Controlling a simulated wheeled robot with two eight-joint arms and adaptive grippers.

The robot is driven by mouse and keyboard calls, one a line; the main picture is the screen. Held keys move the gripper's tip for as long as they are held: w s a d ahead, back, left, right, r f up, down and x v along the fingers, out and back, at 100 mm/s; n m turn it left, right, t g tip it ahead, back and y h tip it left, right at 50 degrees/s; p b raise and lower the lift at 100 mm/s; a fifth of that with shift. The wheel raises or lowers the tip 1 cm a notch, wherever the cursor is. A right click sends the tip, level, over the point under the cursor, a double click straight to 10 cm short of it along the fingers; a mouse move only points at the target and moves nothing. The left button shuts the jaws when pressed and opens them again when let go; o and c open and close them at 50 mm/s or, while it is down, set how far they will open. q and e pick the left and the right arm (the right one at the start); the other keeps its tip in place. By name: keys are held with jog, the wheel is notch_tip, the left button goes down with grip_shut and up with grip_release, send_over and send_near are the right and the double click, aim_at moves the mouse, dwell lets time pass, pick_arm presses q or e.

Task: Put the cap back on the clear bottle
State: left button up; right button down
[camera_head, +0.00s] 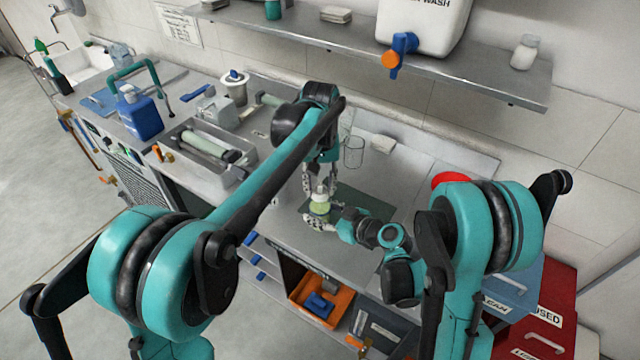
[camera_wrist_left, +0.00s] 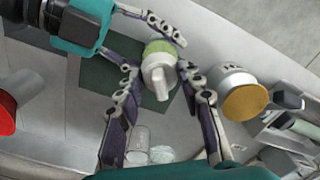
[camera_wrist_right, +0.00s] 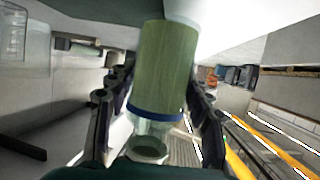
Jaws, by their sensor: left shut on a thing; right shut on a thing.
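The clear bottle (camera_head: 320,210) looks pale green and stands upright over a dark green mat (camera_head: 372,203). My right gripper (camera_head: 318,222) is shut around its lower part. In the right wrist view the bottle (camera_wrist_right: 167,68) shows a green body, a blue ring and a clear end with a round rim. The whitish cap (camera_wrist_left: 159,75), with a short spout, sits over the bottle's green part (camera_wrist_left: 160,46) in the left wrist view. My left gripper (camera_wrist_left: 158,78) is shut on the cap from above. Cap and bottle look in line; whether they touch is hidden.
A pale jar with an ochre top (camera_wrist_left: 245,97) stands close beside my left gripper. Clear glassware (camera_head: 353,152) is behind it. A grey tray (camera_head: 212,172) and blue jug (camera_head: 140,117) are to the left. A shelf (camera_head: 480,80) overhangs the bench.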

pick_arm(q)
jog(key=shift+f, duration=0.65)
jog(key=o, duration=0.8)
jog(key=shift+o, duration=0.2)
jog(key=shift+r, duration=0.1)
notch_tip(320, 180, up, 12)
jog(key=shift+f, duration=0.1)
